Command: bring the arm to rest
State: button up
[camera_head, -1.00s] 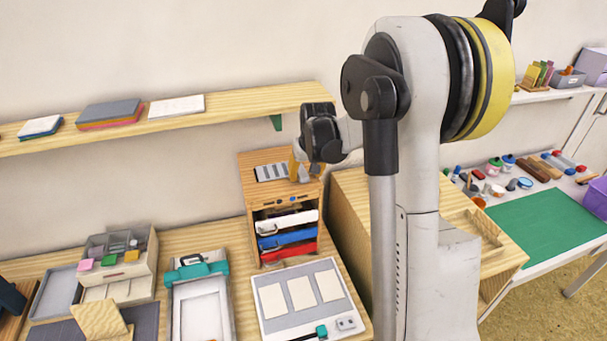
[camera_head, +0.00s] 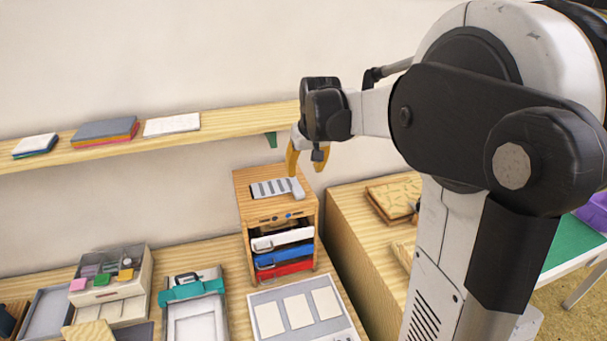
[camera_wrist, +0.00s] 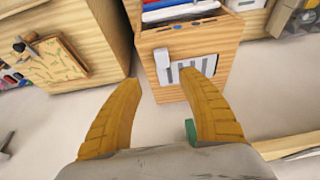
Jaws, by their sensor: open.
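My gripper (camera_head: 305,158) hangs above the small wooden cabinet (camera_head: 246,209) in the head view. Its two orange fingers are spread apart, with nothing between them. In the wrist view my gripper (camera_wrist: 160,105) is also open and empty. Its right finger overlaps the cabinet's top, where a grey slotted plate (camera_wrist: 178,69) lies. In the head view this slotted plate (camera_head: 270,188) sits on the cabinet top, below the fingers, and a light grey piece rests at its right end. My arm reaches in from the right and hides part of the bench there.
The cabinet holds white, blue and red drawers (camera_head: 285,269). A wall shelf (camera_head: 220,120) with flat pads runs behind at gripper height. A stamp organiser (camera_head: 112,285), a teal-clamped tray (camera_head: 192,291) and a grey board (camera_head: 268,318) lie in front. A wooden box (camera_head: 350,215) stands right.

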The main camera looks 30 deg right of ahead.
dwell(0.5)
jog(key=s+a+f+n+t+b, duration=0.1)
jog(key=s+a+f+b, duration=0.2)
jog(key=s+a, duration=0.4)
jog(key=s+a+f+n+t+b, duration=0.1)
jog(key=s+a+f+b, duration=0.3)
jog(key=s+a, duration=0.3)
jog(key=s+a+f+n+y+b, duration=0.1)
jog(key=s+a+f+b, duration=0.2)
jog(key=s+a+f, duration=0.2)
jog(key=s+a, duration=0.2)
jog(key=s, duration=0.1)
jog(key=shift+a+t+b, duration=0.2)
jog(key=shift+t+b, duration=0.2)
jog(key=shift+w, duration=0.1)
jog(key=shift+c, duration=0.2)
